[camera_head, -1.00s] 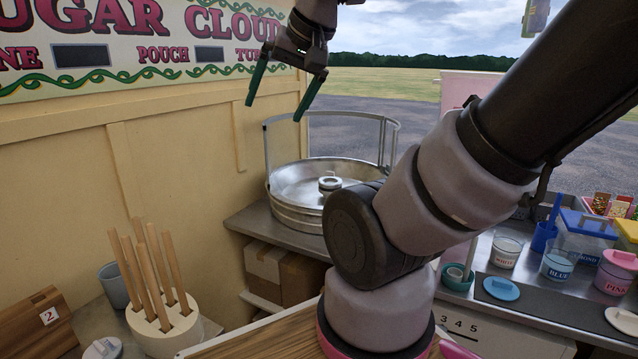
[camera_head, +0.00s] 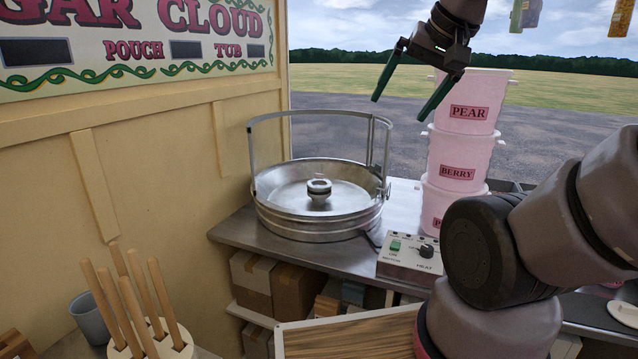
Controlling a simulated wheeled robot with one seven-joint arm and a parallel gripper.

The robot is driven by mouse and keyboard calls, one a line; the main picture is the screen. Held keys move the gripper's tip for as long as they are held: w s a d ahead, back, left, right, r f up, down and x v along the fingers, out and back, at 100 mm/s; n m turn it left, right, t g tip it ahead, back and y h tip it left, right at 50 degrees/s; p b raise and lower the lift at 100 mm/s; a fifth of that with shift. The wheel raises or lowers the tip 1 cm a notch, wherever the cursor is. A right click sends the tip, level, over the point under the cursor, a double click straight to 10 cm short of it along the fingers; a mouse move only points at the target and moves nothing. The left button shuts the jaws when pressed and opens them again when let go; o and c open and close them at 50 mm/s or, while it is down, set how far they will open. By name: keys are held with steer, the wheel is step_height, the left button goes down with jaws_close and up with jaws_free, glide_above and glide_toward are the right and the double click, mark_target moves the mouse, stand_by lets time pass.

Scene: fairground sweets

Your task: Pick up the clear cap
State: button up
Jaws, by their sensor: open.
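My gripper (camera_head: 400,108) is open and empty, raised high in front of the field with its green fingers pointing down to the left. It hangs up and left of the stacked pink tubs. A pale, round, flat piece (camera_head: 622,314) with a raised handle shows at the far right edge, partly cut off. It may be the clear cap, but I cannot tell for sure. It is far below and right of my gripper. My arm hides most of the right-hand counter.
A round metal floss pan (camera_head: 318,228) with a hoop guard stands on the steel counter. A control box (camera_head: 411,258) is to its right, near the stacked pink tubs (camera_head: 457,152). Wooden sticks (camera_head: 133,315) stand in a holder at lower left, by a grey cup (camera_head: 88,318).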

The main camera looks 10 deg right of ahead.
mark_target(318, 174)
stand_by(0.3)
steer(key=c, duration=0.3)
steer(key=w+d+f+n+g+h, duration=0.1)
steer(key=w+d+f+n+h, duration=0.3)
steer(key=w, duration=0.6)
steer(key=w+d+f+n+g+h, duration=0.1)
steer(key=w+f+n+h, duration=0.2)
steer(key=w+f+n, duration=0.55)
steer(key=w+d+f+n+g+h, duration=0.1)
steer(key=w+d+f+n+h, duration=0.2)
steer(key=w, duration=1)
steer(key=w+a+f+n+t, duration=0.3)
steer(key=w+a+f+n, duration=0.2)
steer(key=w+f+n, duration=0.1)
steer(key=w+a+f+n+t, duration=0.3)
steer(key=w+a+f+n, duration=0.2)
steer(key=w+f+n, duration=0.1)
steer(key=w+a+f+n+t, duration=0.3)
steer(key=w+a+f+n, duration=0.3)
steer(key=shift+h, duration=0.4)
steer(key=shift+w+f+t, duration=0.25)
steer(key=shift+w+t, duration=0.05)
steer(key=shift+x, duration=3.4)
